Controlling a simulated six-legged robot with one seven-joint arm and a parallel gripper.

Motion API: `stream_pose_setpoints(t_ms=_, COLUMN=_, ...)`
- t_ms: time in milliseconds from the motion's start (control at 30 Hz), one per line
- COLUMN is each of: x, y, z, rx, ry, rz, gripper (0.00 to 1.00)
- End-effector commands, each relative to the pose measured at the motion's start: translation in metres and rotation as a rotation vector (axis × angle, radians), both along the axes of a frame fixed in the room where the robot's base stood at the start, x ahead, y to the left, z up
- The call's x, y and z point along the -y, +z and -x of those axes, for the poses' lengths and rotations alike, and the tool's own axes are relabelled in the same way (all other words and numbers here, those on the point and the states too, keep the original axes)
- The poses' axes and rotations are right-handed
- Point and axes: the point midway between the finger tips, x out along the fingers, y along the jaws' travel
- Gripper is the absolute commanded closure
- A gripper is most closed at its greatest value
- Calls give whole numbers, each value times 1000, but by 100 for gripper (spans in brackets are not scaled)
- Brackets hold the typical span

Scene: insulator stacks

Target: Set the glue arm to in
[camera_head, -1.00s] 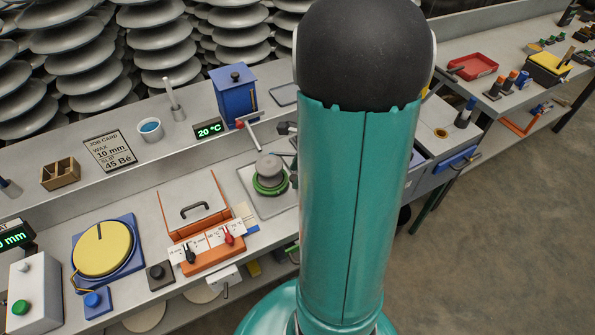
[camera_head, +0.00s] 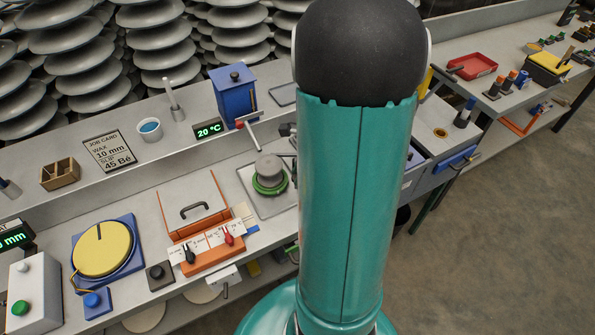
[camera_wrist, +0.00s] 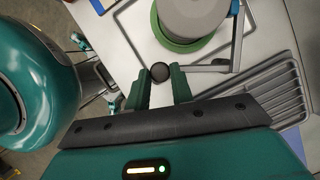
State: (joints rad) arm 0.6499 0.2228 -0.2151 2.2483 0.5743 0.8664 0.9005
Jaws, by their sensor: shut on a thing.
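The glue arm (camera_wrist: 208,69) shows in the wrist view as a thin grey bent bar with a round black knob (camera_wrist: 160,71) at its left end. The bar runs right from the knob, then bends up beside a grey cylinder on a green base (camera_wrist: 187,42). My gripper (camera_wrist: 161,78) has its two green fingers on either side of the knob and is shut on it. In the head view the grey cylinder on its green base (camera_head: 269,174) shows left of my arm. My arm hides the gripper and most of the glue arm there.
A slotted grey tray (camera_wrist: 265,90) lies right of the fingers. In the head view, an orange-framed box with a handle (camera_head: 193,211), a yellow disc (camera_head: 102,249) and a blue canister (camera_head: 234,96) stand on the bench to the left.

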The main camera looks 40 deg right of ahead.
Motion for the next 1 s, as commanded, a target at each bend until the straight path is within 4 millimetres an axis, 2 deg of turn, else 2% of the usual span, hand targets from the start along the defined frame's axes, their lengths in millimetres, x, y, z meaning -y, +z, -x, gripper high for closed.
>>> stream_pose_setpoints(t_ms=600, x=35, y=0, z=18, rx=-1, ry=403, rz=-1, gripper=100)
stream_pose_setpoints(t_ms=1000, x=44, y=1, z=20, rx=1, ry=506, rz=0, gripper=100)
